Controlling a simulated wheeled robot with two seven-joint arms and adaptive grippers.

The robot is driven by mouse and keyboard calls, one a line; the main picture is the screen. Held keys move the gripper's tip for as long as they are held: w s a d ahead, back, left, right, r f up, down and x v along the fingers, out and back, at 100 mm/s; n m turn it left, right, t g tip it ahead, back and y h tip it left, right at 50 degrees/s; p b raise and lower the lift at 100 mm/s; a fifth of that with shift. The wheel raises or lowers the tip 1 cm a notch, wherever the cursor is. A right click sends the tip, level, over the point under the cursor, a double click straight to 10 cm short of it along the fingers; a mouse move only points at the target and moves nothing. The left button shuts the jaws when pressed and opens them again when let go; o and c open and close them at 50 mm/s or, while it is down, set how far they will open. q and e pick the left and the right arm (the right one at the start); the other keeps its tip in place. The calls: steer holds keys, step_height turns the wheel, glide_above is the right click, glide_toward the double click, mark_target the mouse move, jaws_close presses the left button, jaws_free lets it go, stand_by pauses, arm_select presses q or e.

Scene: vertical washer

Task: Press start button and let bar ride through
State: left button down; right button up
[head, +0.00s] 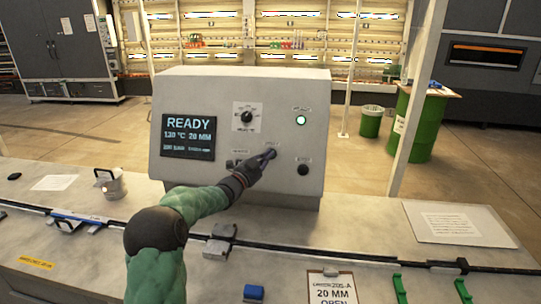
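A grey control box (250,95) stands on the counter. Its screen (188,137) reads READY, 130 °C and 20 MM. My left gripper (269,154) is at the panel face, just under a small label where the start button appears to be; its fingers look shut and hide the button. I cannot tell whether the button is pressed in. A green lamp (301,120) is lit, and a dark round button (303,170) sits below it. A long dark bar or rail (300,252) runs along the counter in front of the box. My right gripper is not in view.
A metal block (219,242) sits on the rail. A blue and white piece (78,219) and a metal cup (110,184) are at left. Green clips (399,289), a 20 MM card (333,289) and a paper board (457,223) are at right.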

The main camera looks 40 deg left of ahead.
arm_select(q)
steer(key=shift+w+a+f+b, duration=0.2)
steer(key=shift+w+b, duration=0.15)
steer(key=shift+w+a+f, duration=0.2)
steer(key=shift+w, duration=0.15)
stand_by(1.1)
stand_by(0.4)
steer(key=shift+s+d+r+b, duration=0.2)
steer(key=shift+s+b, duration=0.05)
steer(key=shift+s, duration=0.1)
steer(key=shift+s+d+r+b, duration=0.15)
steer(key=shift+s+d+b, duration=0.1)
steer(key=shift+s, duration=0.1)
